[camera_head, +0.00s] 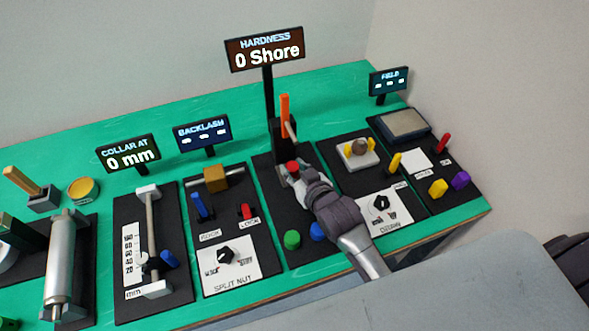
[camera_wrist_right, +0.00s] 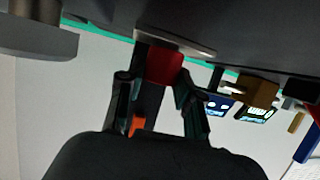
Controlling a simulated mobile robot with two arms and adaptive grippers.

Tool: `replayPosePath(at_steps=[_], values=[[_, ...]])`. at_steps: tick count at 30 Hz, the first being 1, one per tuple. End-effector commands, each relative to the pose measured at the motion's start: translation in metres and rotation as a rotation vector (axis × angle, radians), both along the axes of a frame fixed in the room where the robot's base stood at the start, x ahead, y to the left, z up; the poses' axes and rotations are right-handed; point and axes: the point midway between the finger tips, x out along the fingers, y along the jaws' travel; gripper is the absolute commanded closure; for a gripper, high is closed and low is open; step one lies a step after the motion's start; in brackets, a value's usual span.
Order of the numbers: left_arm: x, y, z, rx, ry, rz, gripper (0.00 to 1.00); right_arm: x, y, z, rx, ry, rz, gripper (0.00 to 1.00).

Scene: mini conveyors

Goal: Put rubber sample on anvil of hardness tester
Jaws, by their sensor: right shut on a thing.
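The hardness tester (camera_head: 277,134) is a dark upright stand with an orange lever, under a sign reading 0 Shore. My right gripper (camera_head: 294,175) reaches to its front and is shut on a red rubber sample (camera_head: 291,165). In the right wrist view the red sample (camera_wrist_right: 164,66) sits between the fingers (camera_wrist_right: 157,84), against or very near a pale flat plate (camera_wrist_right: 195,46) that looks like the anvil. I cannot tell whether it rests on it. The gripper hides part of the anvil in the head view. My left gripper is not in view.
A green button (camera_head: 292,239) and a blue button (camera_head: 317,231) lie in front of the tester. The green bench (camera_head: 335,92) is clear behind.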

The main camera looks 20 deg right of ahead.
Motion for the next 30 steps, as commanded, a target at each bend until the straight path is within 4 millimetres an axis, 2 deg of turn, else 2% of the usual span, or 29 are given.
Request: replayPosePath(at_steps=[1, 2, 3, 7, 16, 21, 23, 30], values=[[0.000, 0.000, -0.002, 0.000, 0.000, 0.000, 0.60, -0.005, 0.001, -0.015, 0.003, 0.031, 0.000, 0.94], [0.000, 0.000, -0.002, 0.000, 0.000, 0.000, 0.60, -0.005, 0.001, -0.016, 0.003, 0.032, 0.000, 0.94], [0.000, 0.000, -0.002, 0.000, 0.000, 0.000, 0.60, -0.006, 0.001, -0.016, 0.004, 0.034, -0.001, 0.62], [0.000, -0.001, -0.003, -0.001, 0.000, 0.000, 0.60, -0.007, 0.001, -0.018, 0.006, 0.037, 0.000, 0.40], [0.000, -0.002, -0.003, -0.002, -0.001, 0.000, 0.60, -0.007, 0.002, -0.018, 0.008, 0.040, 0.001, 0.40], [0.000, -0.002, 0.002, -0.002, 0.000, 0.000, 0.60, -0.009, 0.002, -0.003, 0.008, 0.039, 0.002, 0.40], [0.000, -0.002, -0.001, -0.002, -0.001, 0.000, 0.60, -0.020, 0.000, -0.002, 0.007, 0.040, 0.001, 0.40], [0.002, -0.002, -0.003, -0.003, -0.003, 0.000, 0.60, -0.069, -0.009, 0.023, 0.004, 0.030, 0.000, 0.40]])
